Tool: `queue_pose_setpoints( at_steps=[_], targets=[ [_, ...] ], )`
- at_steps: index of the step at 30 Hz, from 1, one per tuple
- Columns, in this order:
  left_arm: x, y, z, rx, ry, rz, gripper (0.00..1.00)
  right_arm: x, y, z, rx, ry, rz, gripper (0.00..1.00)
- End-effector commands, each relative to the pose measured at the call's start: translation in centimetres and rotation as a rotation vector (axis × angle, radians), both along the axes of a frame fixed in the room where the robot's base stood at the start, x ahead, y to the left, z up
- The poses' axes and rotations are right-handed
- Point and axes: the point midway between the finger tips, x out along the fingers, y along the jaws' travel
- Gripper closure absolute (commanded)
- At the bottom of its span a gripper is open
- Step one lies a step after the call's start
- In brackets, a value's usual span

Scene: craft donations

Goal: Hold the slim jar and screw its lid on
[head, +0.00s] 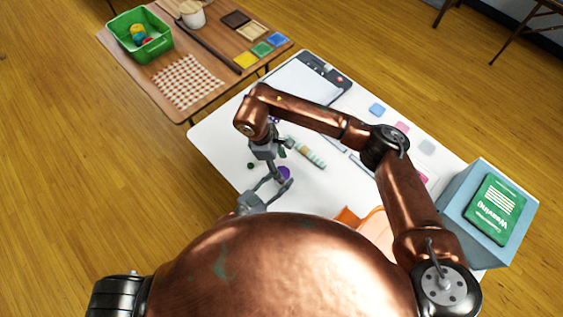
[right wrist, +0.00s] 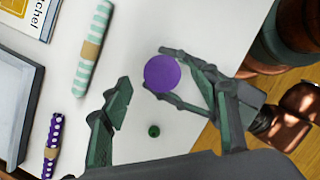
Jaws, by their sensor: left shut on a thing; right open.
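A purple round top (right wrist: 162,74) shows in the right wrist view, seen almost straight down; it also shows in the head view (head: 284,173). It belongs to the jar or its lid; the jar's side is hidden below it, and I cannot tell whether a separate lid sits on it. My left gripper (head: 276,182) is shut around this purple piece, reaching in from the right in the right wrist view. My right gripper (head: 277,153) is open and empty, just above and beside the purple piece, its fingers pointing down.
A small green round thing (right wrist: 153,130) lies on the white table (head: 222,140) near the jar. A striped roll (right wrist: 93,48) and a purple dotted roll (right wrist: 51,146) lie nearby. A blue box (head: 463,200) with a green book (head: 495,210) stands at the right.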

Motion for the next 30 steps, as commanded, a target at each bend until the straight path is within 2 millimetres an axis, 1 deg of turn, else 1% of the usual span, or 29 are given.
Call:
queue_pose_setpoints(
  at_steps=[5, 18, 30],
  targets=[
    [0.0, 0.0, -0.1, 0.001, 0.001, 0.000, 1.00, 0.3, -0.1, 0.2, 0.027, 0.059, 0.241, 0.45],
    [0.0, 0.0, 0.0, 0.001, 0.001, 0.000, 1.00, 0.6, -0.2, 0.7, 0.108, 0.260, 1.136, 0.45],
    [0.0, 0.0, 0.0, 0.001, 0.001, 0.000, 1.00, 0.7, -0.3, 1.3, 0.137, 0.409, 1.959, 0.45]
  ],
)
